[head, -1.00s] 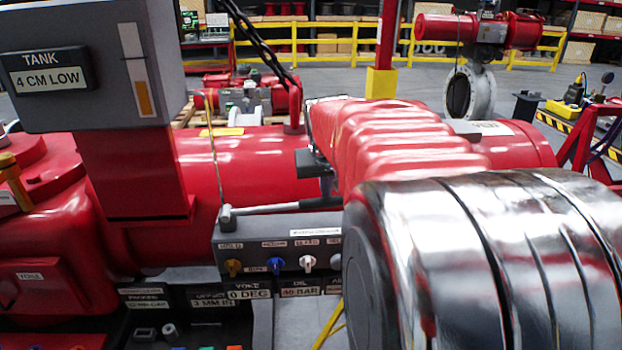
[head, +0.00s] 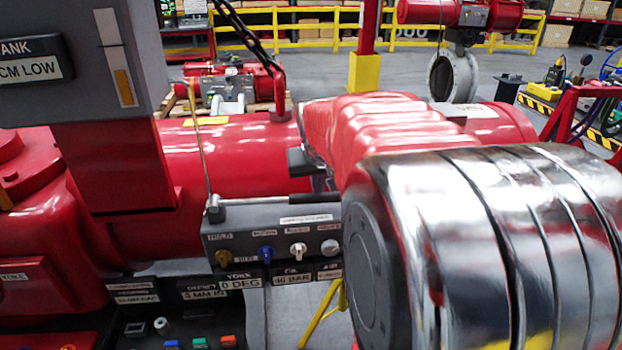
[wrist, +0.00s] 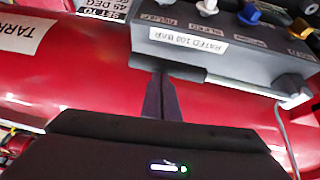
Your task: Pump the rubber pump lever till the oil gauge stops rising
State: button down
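The pump lever is a silver rod (head: 260,201) with a black rubber grip (head: 310,198), lying nearly level along the top of the grey control box (head: 262,240). A dark bar that looks like its grip (wrist: 188,70) shows at the box edge in the wrist view. My gripper (wrist: 161,80) has its two dark fingers together, their tips at that bar; contact is not certain. The oil readout (head: 291,279) is labelled in bar and reads in the forties; its last digit is blurred. The tank gauge (head: 122,88) has an orange column in its lower part, beside a "CM LOW" sign (head: 28,70).
Coloured knobs line the box front, including a blue one (head: 265,254) and a white one (head: 298,250). A red cylinder (head: 240,160) lies behind the box. A chain (head: 240,35) hangs to it. A red post with a yellow base (head: 364,72) stands behind.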

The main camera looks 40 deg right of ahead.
dwell(0.3)
jog(key=shift+w+r, duration=0.15)
jog(key=shift+r, duration=0.3)
jog(key=r, duration=0.3)
jog(key=shift+w+d+r, duration=0.25)
jog(key=shift+w, duration=0.05)
jog(key=v, duration=0.9)
jog(key=shift+s+d, duration=0.3)
jog(key=shift+s, duration=0.15)
jog(key=s+a+f+n+y, duration=0.1)
jog(key=s+a+f, duration=0.3)
jog(key=a, duration=0.4)
jog(key=s+a+f+n+y, duration=0.1)
jog(key=s+a+f+n, duration=0.2)
jog(key=a, duration=0.6)
jog(key=s+a+f+n+y, duration=0.1)
jog(key=s+a+f, duration=0.6)
jog(key=a, duration=0.2)
jog(key=shift+a+f+n+t+y, duration=0.2)
jog(key=shift+a+n+t+y, duration=0.1)
jog(key=shift+n+t, duration=0.1)
